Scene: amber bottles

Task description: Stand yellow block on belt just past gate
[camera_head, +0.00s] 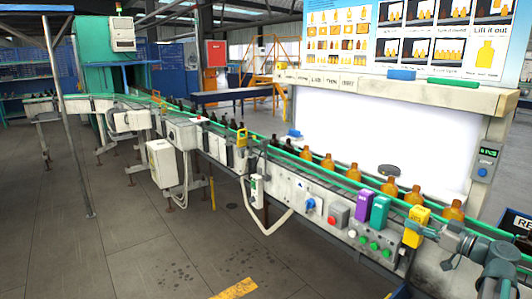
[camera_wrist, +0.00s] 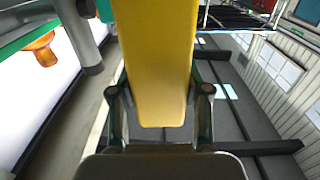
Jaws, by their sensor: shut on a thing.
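The yellow block (camera_head: 414,228) is held upright at the front side of the belt, near the right end. My gripper (camera_head: 428,232) reaches it from the right and is shut on it. In the wrist view the yellow block (camera_wrist: 157,65) fills the middle, between the two fingers of my gripper (camera_wrist: 160,110). The belt (camera_head: 335,179) runs from back left to front right, with amber bottles (camera_head: 391,192) and darker bottles in a row. A small yellow frame (camera_head: 241,137) stands at the belt's edge farther left; I cannot tell if it is the gate.
A purple block (camera_head: 362,203) and a teal block (camera_head: 379,211) stand left of the yellow one, on the belt's front side. An amber bottle (camera_head: 453,210) is close behind my gripper. A white lit panel (camera_head: 345,130) and a picture board (camera_head: 430,40) stand behind the belt.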

